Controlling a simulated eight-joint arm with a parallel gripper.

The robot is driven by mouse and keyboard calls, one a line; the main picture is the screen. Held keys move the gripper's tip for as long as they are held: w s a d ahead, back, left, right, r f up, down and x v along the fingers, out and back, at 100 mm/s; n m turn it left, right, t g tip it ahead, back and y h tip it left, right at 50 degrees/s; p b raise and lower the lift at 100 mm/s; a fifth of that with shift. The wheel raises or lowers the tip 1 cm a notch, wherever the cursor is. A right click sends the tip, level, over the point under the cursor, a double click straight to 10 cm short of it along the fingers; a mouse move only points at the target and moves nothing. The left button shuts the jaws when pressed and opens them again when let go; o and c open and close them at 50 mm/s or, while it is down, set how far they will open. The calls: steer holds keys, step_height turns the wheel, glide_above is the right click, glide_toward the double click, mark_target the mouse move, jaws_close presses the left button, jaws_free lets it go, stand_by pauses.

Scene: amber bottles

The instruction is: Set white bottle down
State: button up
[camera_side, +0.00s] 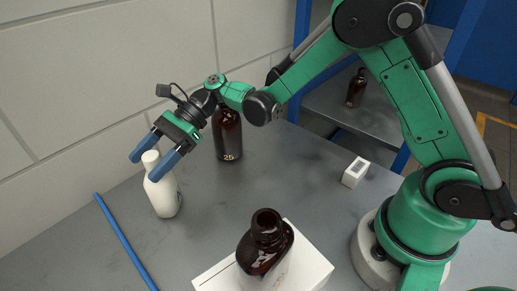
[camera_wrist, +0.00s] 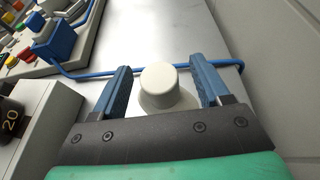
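The white bottle (camera_side: 163,190) stands on the grey table near the wall in the side view, close to upright. In the wrist view its round white cap (camera_wrist: 162,84) sits between the two blue fingers. My gripper (camera_side: 157,160) is around the bottle's neck and cap. In the wrist view my gripper (camera_wrist: 163,92) is open, with a visible gap between each finger and the cap. The bottle's base seems to rest on the table, and its lower body is hidden in the wrist view.
A brown bottle marked 25 (camera_side: 228,136) stands behind my gripper. A small white box (camera_side: 355,172) lies to the right. A blue cable (camera_side: 122,240) runs along the left. The table's middle is clear.

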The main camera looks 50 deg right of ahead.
steer(key=shift+r, duration=0.1)
steer(key=shift+d+r, duration=0.15)
steer(key=shift+d, duration=0.1)
steer(key=v, duration=1.1)
steer(key=s+d+n+t+h, duration=0.7)
steer(key=s+n+h, duration=0.4)
steer(key=n, duration=0.7)
steer(key=shift+s+d+f+h, duration=0.2)
steer(key=shift+f+h, duration=0.2)
steer(key=shift+h, duration=0.8)
